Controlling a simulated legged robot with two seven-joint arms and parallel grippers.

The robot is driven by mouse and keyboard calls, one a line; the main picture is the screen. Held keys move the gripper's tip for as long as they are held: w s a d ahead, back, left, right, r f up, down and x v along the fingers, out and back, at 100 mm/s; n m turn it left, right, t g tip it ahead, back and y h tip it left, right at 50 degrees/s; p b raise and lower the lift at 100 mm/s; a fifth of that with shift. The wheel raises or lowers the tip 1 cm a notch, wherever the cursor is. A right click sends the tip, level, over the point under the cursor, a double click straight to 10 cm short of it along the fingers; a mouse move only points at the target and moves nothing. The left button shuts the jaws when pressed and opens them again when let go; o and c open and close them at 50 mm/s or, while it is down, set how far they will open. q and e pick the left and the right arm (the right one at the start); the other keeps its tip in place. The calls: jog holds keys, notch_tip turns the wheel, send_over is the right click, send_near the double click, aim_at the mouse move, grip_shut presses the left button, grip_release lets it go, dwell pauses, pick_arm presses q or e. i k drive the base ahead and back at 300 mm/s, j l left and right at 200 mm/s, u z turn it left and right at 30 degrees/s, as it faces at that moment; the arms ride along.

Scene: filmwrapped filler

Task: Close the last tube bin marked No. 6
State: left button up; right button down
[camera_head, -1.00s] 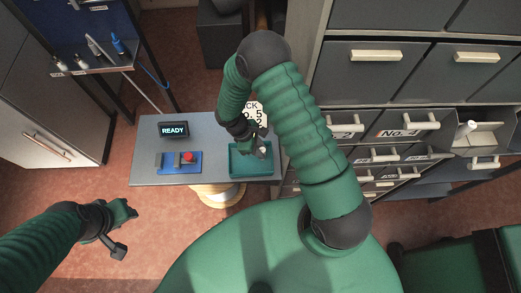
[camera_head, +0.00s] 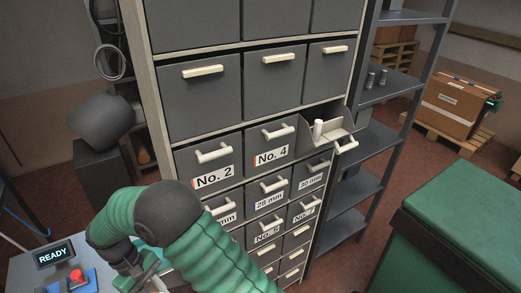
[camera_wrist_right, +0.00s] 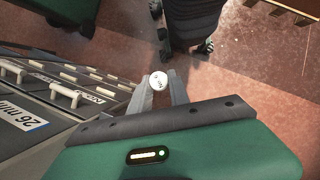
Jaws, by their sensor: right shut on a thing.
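The open tube bin (camera_head: 342,125) is pulled out at the right end of the row holding bins No. 2 (camera_head: 212,180) and No. 4 (camera_head: 270,158). A white tube (camera_head: 318,128) stands in it. Its front faces away from view, so no number shows, only its pale handle (camera_head: 346,145). My right gripper (camera_head: 143,274) is at the lower left, well away from the bin and partly hidden by my arm. In the right wrist view it is shut on a white tube (camera_wrist_right: 158,80), whose round marked end shows between the fingertips. My left gripper is out of view.
The grey drawer cabinet (camera_head: 155,80) fills the middle, its other drawers shut. A worktop (camera_head: 28,270) with a READY display (camera_head: 54,254) and red button (camera_head: 76,277) is at lower left. An open shelf rack (camera_head: 385,145) stands right of the cabinet. A carton (camera_head: 455,105) sits behind.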

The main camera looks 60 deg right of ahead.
aim_at(336, 135)
jog(key=k+z, duration=0.15)
jog(key=z, duration=0.3)
jog(key=k+l+z, duration=0.1)
jog(key=z, duration=0.3)
jog(key=k+l+z, duration=0.15)
jog(key=z, duration=0.3)
